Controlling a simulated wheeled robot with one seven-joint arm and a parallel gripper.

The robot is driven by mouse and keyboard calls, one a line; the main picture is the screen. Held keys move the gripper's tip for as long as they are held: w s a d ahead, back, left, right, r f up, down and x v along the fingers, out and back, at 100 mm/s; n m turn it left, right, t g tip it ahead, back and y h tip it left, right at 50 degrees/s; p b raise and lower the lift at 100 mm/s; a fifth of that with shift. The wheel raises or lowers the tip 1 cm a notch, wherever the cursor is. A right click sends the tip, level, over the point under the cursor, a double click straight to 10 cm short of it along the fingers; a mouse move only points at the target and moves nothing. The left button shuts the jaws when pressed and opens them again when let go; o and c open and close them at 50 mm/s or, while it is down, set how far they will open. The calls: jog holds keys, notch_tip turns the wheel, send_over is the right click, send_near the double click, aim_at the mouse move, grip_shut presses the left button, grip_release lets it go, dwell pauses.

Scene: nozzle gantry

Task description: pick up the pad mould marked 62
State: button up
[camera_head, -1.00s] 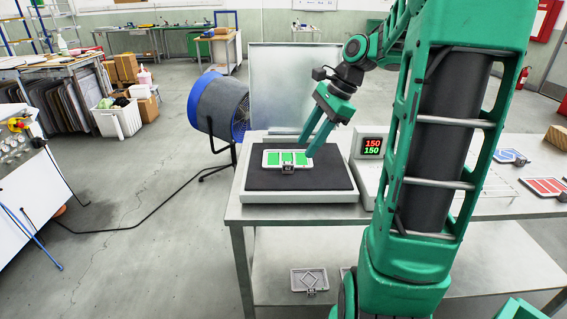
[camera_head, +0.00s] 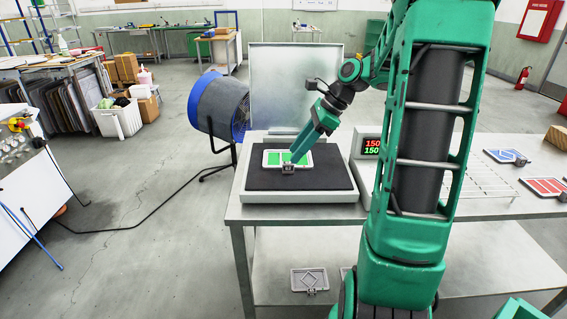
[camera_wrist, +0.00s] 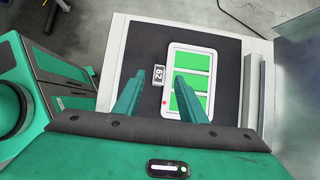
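The pad mould (camera_head: 272,157) is a white frame with green panels, lying flat on the black mat of the heated plate. Its small grey tag block (camera_head: 288,170) sits on the near edge. In the wrist view the mould (camera_wrist: 207,50) shows with the tag (camera_wrist: 160,75), which reads 62. My gripper (camera_wrist: 158,76) is open, with one finger on each side of the tag in that view. The right finger overlaps the green panels. In the head view my gripper (camera_head: 297,160) reaches down close to the tag; I cannot tell whether it touches.
The plate's pale base (camera_head: 300,197) stands at the table's left end, with an upright metal sheet (camera_head: 296,90) behind it. A display box (camera_head: 371,147) is to the right. Blue (camera_head: 508,156) and red (camera_head: 546,187) moulds lie farther right. A grey mould (camera_head: 309,280) is on the lower shelf.

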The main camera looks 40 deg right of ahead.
aim_at(288, 162)
jog(key=x, duration=0.4)
jog(key=shift+d+f, duration=0.1)
jog(key=shift+f, duration=0.05)
grip_shut()
